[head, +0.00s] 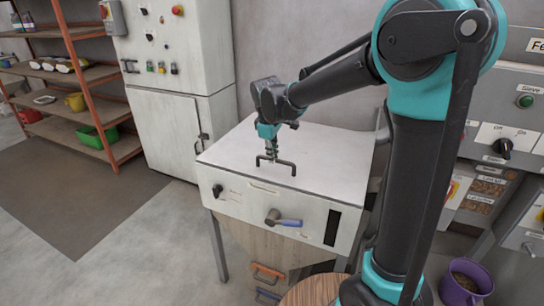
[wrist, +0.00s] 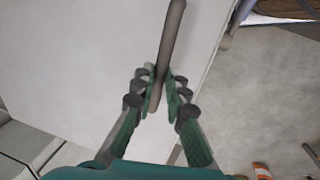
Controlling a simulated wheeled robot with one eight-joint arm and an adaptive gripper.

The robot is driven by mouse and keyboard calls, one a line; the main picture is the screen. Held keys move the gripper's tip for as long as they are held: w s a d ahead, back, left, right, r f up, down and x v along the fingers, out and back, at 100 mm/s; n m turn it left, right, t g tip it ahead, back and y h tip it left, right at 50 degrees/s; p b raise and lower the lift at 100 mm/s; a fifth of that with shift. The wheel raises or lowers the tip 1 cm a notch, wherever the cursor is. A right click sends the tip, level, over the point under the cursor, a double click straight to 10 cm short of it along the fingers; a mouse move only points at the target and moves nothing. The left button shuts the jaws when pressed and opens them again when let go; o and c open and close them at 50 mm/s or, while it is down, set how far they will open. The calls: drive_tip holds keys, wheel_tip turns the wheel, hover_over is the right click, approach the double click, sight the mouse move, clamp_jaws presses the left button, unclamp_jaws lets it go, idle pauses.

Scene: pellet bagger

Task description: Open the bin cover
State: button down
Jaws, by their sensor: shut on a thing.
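The bin cover (head: 320,158) is a flat white lid on top of a white bin on legs. It lies level on the bin, and it fills much of the left side of the wrist view (wrist: 60,50). A dark bar handle (head: 287,164) stands on the lid near its front edge. My gripper (head: 270,150) is over the lid at this handle. In the wrist view my gripper (wrist: 160,92) has its fingers on both sides of the handle bar (wrist: 172,40), shut on it.
The bin's front has a black knob (head: 217,190) and a blue-tipped lever (head: 283,220). A white cabinet (head: 170,100) stands behind on the left. A control panel (head: 510,110) is at right, with a purple bucket (head: 466,283) below. A round wooden top (head: 312,291) is in front.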

hover_over(305, 126)
drive_tip(key=shift+s+d, duration=0.15)
drive_tip(key=shift+s, duration=0.05)
drive_tip(key=c, duration=1.5)
unclamp_jaws()
drive_tip(key=shift+c, duration=0.2)
wheel_tip(305, 126, up, 12)
drive_tip(key=s, duration=0.2)
drive_tip(key=shift+a, duration=0.45)
drive_tip(key=shift+s+f, duration=0.15)
